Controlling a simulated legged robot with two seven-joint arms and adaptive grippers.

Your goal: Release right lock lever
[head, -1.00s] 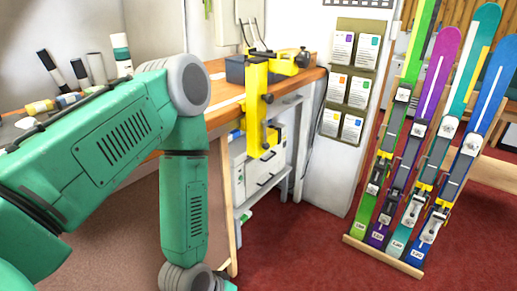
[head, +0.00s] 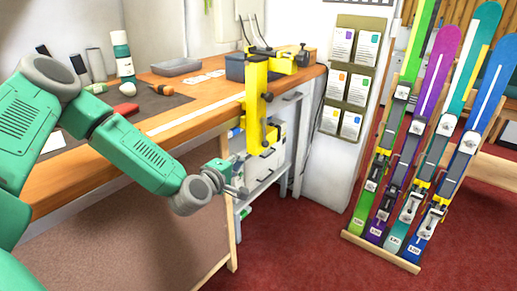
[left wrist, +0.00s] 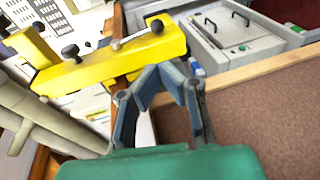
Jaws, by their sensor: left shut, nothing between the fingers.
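A yellow vise (head: 256,100) is fixed at the bench's front edge, with small black knobs on its right side. In the left wrist view the yellow vise body (left wrist: 120,58) lies just beyond the fingertips. A thin lever with a black knob (left wrist: 156,25) stands out from it, and another black knob (left wrist: 70,52) sits farther left. I cannot tell which of these is the right lock lever. My left gripper (head: 243,191) is below the vise, in front of the bench; in the left wrist view its fingertips (left wrist: 165,72) are together and empty. My right gripper is out of view.
The wooden bench (head: 190,100) carries a grey tray (head: 176,67), bottles and small tools. A second yellow vise part (head: 288,60) stands farther back. A cabinet (head: 268,165) is under the bench. Several skis (head: 430,100) stand in a rack at the right. The red floor between is clear.

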